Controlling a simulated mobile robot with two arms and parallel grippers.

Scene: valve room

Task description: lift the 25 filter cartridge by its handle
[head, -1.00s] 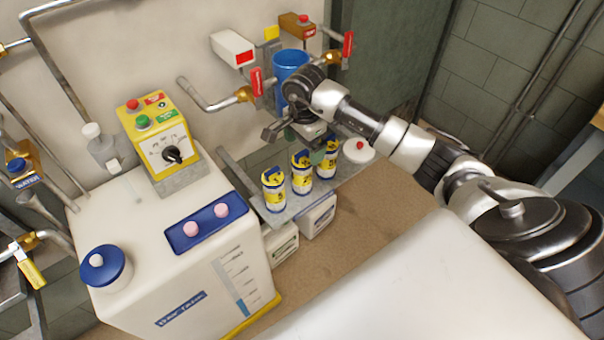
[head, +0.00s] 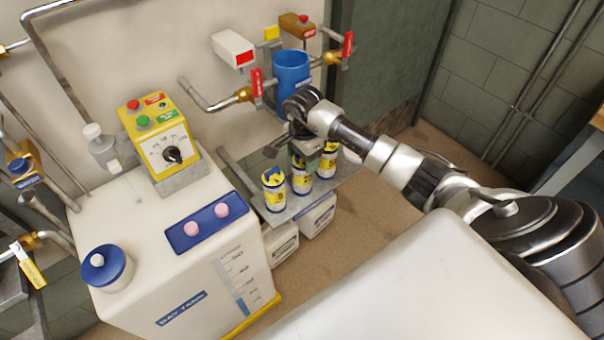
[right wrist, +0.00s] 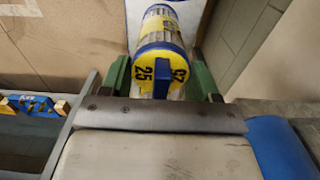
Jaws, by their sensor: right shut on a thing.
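The 25 filter cartridge (right wrist: 160,42) is a cylinder with a yellow end marked 25 and a blue handle (right wrist: 161,80). In the head view it appears to be the middle cartridge (head: 302,183), standing upright on the grey shelf, its top partly covered by my gripper. My right gripper (right wrist: 160,82), with green fingers on both sides of the cartridge's end, is shut on it. The exact contact at the fingertips is hidden. In the head view my right gripper (head: 304,143) is just above the row of cartridges. My left gripper is out of view.
Similar cartridges stand close on the left (head: 274,192) and right (head: 328,163). A blue cup-like housing (head: 291,75) with red-handled valves is behind. A white tank (head: 150,240) with a yellow control box (head: 155,135) is at left.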

